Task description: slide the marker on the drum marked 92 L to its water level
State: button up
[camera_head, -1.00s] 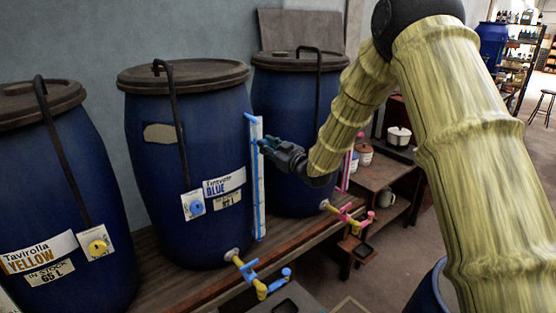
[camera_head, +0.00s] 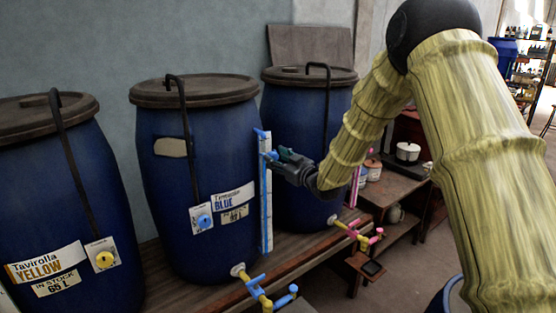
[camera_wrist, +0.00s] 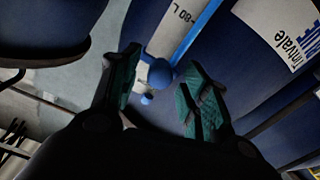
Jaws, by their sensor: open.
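The blue drum (camera_head: 165,215) labelled Tinnvale BLUE stands in the middle of the head view. Its stock label (camera_head: 234,214) is too blurred to read surely. A white and blue gauge strip (camera_head: 267,215) runs up its right side. It also shows in the wrist view (camera_wrist: 187,22), with "80 L" legible. My gripper (camera_head: 274,156) is open at the upper part of this strip. In the wrist view my fingers (camera_wrist: 162,88) stand either side of a round blue knob (camera_wrist: 160,73), apart from it. The water level cannot be made out.
A yellow-labelled drum (camera_head: 100,195) marked 65 L stands at left, another blue drum (camera_head: 292,110) behind at right. All stand on a wooden bench (camera_head: 190,298). Taps (camera_head: 262,292) jut out in front. A shelf with pots (camera_head: 385,185) stands further right.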

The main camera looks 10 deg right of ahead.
jog(key=v, duration=1.1)
jog(key=shift+s, duration=0.3)
jog(key=shift+d, duration=0.15)
jog(key=s+a+f+m+g+h+b, duration=0.1)
jog(key=s+f+m+g+h, duration=0.15)
jog(key=s+f, duration=0.7)
jog(key=s+f+m+g+h+b, duration=0.1)
jog(key=s+f+g, duration=0.2)
jog(key=f, duration=1.3)
jog(key=s+a+f+m+g+h+b, duration=0.1)
jog(key=s+f+m+g+h, duration=0.1)
jog(key=s+f, duration=0.8)
jog(key=s+f+m+g, duration=0.1)
jog(key=s+f+g, duration=0.2)
jog(key=s+f, duration=0.4)
jog(key=s+f+m+g+h+b, duration=0.1)
jog(key=s+f+g, duration=0.2)
jog(key=s, duration=1)
jog(key=s+f+m+g+h+b, duration=0.1)
jog(key=s+f+g, duration=0.2)
jog(key=s+f, duration=0.7)
jog(key=shift+s+f, duration=0.3)
jog(key=shift+s, duration=0.3)
